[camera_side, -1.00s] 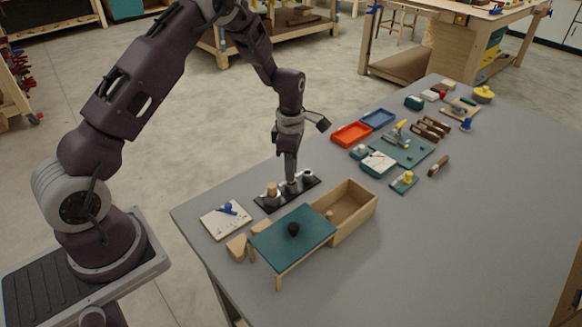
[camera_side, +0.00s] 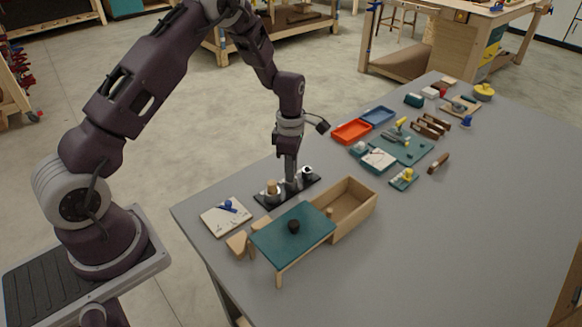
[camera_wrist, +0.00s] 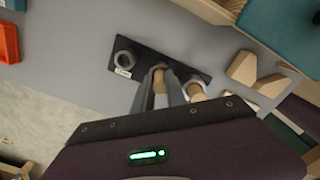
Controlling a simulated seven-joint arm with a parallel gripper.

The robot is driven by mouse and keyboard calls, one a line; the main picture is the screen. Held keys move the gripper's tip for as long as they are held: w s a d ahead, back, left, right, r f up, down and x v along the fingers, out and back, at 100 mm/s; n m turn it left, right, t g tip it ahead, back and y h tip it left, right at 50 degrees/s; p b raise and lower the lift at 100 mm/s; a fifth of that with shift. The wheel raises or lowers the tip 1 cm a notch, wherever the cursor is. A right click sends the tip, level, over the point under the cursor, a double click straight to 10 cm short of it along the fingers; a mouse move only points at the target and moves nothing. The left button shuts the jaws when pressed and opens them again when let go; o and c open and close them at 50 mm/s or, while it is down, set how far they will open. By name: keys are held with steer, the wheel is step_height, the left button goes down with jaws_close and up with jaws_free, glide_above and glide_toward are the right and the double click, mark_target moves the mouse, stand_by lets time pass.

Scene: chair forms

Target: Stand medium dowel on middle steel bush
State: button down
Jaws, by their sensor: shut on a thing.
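A black plate (camera_side: 315,181) with steel bushes lies near the table's edge, and it also shows in the wrist view (camera_wrist: 188,69). My gripper (camera_side: 290,186) is at the middle bush, with its fingers pointing down. In the wrist view my gripper (camera_wrist: 160,84) is shut on the medium dowel (camera_wrist: 159,71), a pale wooden pin at the middle position. The fingers hide most of it and the bush, so I cannot tell whether it touches the bush. Another wooden dowel (camera_side: 272,186) stands upright in the left bush. The right bush (camera_side: 307,171) is empty.
An open wooden box (camera_side: 357,207) and a green-topped stand with a black knob (camera_side: 293,226) are close in front of the plate. A white board with a blue piece (camera_side: 227,217) lies to the left. Red (camera_side: 352,131) and blue trays lie behind right. The table's right front is clear.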

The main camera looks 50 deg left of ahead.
steer(key=shift+f, duration=0.35)
steer(key=c, duration=0.7)
jaws_free()
steer(key=shift+r, duration=0.1)
steer(key=shift+r, duration=3.45)
